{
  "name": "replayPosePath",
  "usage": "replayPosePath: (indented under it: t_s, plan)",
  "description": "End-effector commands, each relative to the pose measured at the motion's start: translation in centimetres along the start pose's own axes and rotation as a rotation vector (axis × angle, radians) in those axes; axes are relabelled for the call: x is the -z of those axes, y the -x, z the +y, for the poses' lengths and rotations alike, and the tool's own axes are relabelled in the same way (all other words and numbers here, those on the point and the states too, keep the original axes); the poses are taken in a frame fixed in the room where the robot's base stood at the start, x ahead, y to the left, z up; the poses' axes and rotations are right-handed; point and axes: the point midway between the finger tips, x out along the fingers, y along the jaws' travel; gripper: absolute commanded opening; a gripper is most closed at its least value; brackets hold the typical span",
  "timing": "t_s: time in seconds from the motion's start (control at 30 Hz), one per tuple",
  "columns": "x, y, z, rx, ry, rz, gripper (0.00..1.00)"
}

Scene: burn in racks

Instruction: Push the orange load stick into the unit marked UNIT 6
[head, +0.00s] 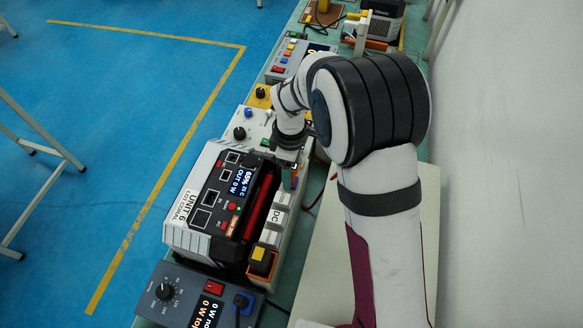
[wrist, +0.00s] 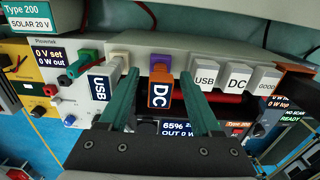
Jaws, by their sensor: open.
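The orange load stick (wrist: 160,88) shows in the wrist view, with a purple end and a dark DC label. It stands between the two teal fingers of my open gripper (wrist: 162,120), with gaps on both sides. UNIT 6 (head: 183,238) is a white box with a black front panel. Its display reads 65% and OUT 0 W; the display also shows low in the wrist view (wrist: 178,129).
White blocks labelled USB (wrist: 205,78), DC (wrist: 238,77) and GOOD (wrist: 265,82) line the right. A USB-labelled stick (wrist: 98,88) is left of the left finger. An orange holder (head: 262,262) and a grey-blue box (head: 185,293) stand nearer.

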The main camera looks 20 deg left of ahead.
Motion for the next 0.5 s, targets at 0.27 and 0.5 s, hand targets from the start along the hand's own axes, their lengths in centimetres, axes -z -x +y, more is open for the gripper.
replayPosePath:
  t_s: [0.27,0.5]
  plan:
    - [-0.01,-1.23,0.01,-0.001,-0.001,0.001,0.65]
    - [-0.01,-1.18,0.01,-0.001,-0.001,0.001,0.42]
